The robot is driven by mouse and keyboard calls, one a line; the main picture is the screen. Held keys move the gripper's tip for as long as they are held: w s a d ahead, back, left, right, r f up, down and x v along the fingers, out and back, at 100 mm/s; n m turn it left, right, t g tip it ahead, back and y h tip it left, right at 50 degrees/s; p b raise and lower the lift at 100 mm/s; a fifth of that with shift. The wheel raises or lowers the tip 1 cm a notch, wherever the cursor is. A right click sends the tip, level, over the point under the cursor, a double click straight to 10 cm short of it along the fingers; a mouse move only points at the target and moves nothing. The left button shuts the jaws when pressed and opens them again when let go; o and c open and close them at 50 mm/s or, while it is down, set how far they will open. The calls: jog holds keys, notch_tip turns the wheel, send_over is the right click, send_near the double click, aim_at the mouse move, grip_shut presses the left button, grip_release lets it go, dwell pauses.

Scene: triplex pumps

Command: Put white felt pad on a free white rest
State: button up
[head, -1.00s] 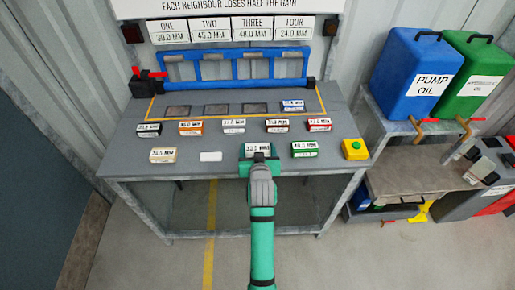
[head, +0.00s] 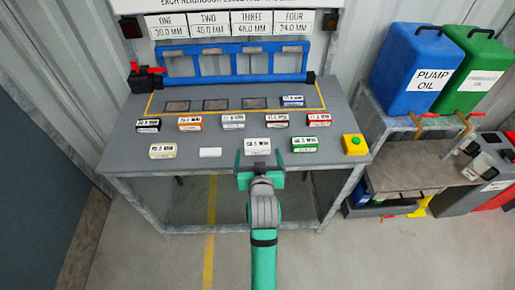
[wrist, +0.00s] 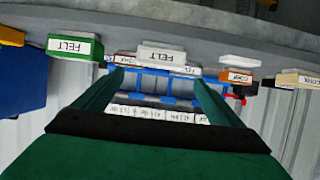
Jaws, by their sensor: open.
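The white felt pad (head: 257,147) is a white labelled block in the front row of the bench, right of centre. In the wrist view its FELT label (wrist: 163,56) faces me, and a pale slab edge shows along it; I cannot tell whether that is a rest beneath. A flat, unlabelled white rest (head: 210,152) lies empty to its left; it also seems to show in the wrist view (wrist: 240,60). My gripper (head: 260,162) is open just in front of the pad, one finger toward each side, holding nothing.
A green felt block (head: 305,144) is close on the right, with a yellow button box (head: 355,145) beyond. A cream block (head: 163,151) stands left of the rest. Several labelled blocks form a row behind. A blue frame (head: 235,65) stands at the back.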

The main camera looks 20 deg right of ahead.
jog(key=s+a+f+n+y, duration=0.1)
jog(key=s+a+f, duration=0.25)
jog(key=s, duration=0.25)
jog(key=s+a+f+t, duration=0.1)
jog(key=s+a+f, duration=0.25)
jog(key=s, duration=0.35)
jog(key=s+a+f+n+y, duration=0.1)
jog(key=s+a+f, duration=0.1)
jog(key=s+a, duration=0.3)
jog(key=s+a+r+y, duration=0.1)
jog(key=s+a, duration=0.1)
jog(key=s, duration=0.7)
jog(key=s+a+r+n+t, duration=0.1)
jog(key=s+a, duration=0.2)
jog(key=s, duration=0.7)
jog(key=shift+s+a+r+y, duration=0.2)
jog(key=shift+r+y, duration=0.2)
